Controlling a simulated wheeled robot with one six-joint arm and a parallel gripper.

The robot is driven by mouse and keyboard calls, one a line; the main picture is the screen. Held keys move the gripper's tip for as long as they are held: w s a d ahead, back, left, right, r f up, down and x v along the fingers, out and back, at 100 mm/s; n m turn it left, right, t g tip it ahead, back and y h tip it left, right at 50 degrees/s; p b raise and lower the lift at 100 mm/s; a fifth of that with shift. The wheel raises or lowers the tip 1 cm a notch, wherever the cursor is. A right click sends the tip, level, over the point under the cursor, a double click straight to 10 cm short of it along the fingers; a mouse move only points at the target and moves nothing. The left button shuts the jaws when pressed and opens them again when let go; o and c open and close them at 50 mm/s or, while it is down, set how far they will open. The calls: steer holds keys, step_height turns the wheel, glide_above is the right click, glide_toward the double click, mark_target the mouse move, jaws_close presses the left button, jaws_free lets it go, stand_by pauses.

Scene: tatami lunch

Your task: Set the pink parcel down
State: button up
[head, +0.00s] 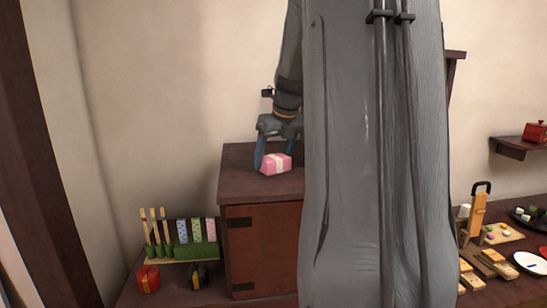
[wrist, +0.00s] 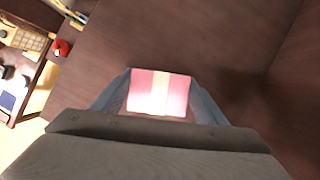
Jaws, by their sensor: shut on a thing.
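The pink parcel (head: 275,164) has a pale band across it. In the head view it is at the top of a dark red-brown wooden cabinet (head: 262,232), near the front of its top face. My gripper (head: 274,160) comes down over the parcel from above, shut on it with a finger at each side. In the wrist view the parcel (wrist: 160,93) sits between the two fingers, brightly lit, above a dark wood surface (wrist: 205,35). I cannot tell whether its underside touches the cabinet top. My arm hides the cabinet's right side in the head view.
At right are wooden blocks (head: 483,265), a white plate (head: 531,262) and a wall shelf (head: 517,148). The cabinet top left of the parcel is clear.

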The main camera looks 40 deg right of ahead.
steer(key=shift+f, duration=0.1)
steer(key=o, duration=1.1)
steer(key=b+v, duration=0.2)
steer(key=v, duration=1)
steer(key=shift+a, duration=0.15)
